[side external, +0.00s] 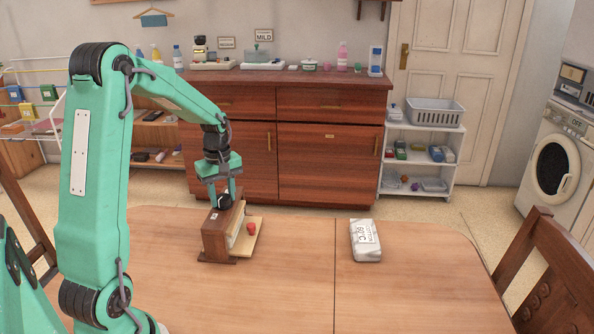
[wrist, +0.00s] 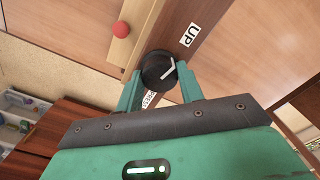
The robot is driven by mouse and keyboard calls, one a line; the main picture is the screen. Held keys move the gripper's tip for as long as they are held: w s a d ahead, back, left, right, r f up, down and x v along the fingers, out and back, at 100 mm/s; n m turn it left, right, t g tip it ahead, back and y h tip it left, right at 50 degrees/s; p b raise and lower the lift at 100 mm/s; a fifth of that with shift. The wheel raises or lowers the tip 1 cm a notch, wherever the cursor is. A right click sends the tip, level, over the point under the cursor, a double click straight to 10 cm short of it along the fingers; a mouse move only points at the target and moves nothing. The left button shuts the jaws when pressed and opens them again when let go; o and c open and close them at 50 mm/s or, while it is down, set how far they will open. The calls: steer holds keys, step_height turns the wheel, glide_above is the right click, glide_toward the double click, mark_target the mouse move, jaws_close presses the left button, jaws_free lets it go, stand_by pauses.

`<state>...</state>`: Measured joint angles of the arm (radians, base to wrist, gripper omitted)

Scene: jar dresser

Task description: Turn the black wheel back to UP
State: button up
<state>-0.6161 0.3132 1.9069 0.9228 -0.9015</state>
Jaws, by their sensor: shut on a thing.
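The black wheel (wrist: 156,72) sits on top of a brown wooden box (side external: 214,238) on the table. My gripper (wrist: 158,88) is shut on the wheel, with one green finger on either side of it. In the side view my gripper (side external: 224,190) reaches down onto the wheel (side external: 225,201) from above. A bent white mark (wrist: 171,69) shows on the wheel's right part. A white UP label (wrist: 189,35) lies on the box top, up and right of the wheel. A second label (wrist: 149,98) below the wheel is partly hidden by my gripper.
A red ball-like knob (side external: 250,228) is at the box's pale front part. A white packet (side external: 365,240) lies to the right on the table (side external: 300,290). The table between them is clear. A wooden chair (side external: 555,270) stands at the right edge.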

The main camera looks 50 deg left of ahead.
mark_target(223, 196)
steer(key=shift+w+r, duration=0.1)
steer(key=o, duration=1)
steer(key=shift+r, duration=3.9)
